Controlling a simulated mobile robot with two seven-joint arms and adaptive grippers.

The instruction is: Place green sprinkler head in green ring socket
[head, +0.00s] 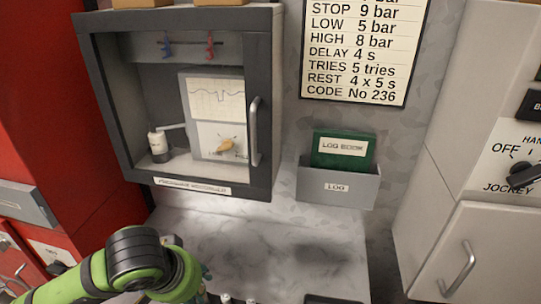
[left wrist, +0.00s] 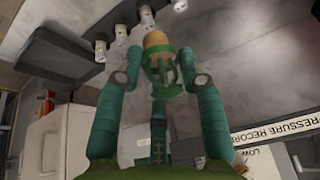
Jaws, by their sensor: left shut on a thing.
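My left gripper (left wrist: 160,62) shows in the left wrist view with its teal fingers closed on either side of a green sprinkler head (left wrist: 158,72) with a tan top. The fingers are shut on it, and it is held clear of the surface behind. In the head view my green left arm comes in at the lower left, and only a sliver of the left gripper (head: 205,272) shows behind the wrist. The sprinkler head cannot be made out there. I cannot make out the green ring socket in either view. My right gripper is not in view.
Several small white pieces (left wrist: 120,29) stand near a dark tray (left wrist: 62,55). The marbled counter (head: 280,245) is largely bare. An open-fronted recorder cabinet (head: 262,185) overhangs it at left, a grey log holder (head: 338,188) hangs at right. White cabinets (head: 450,240) bound the right side.

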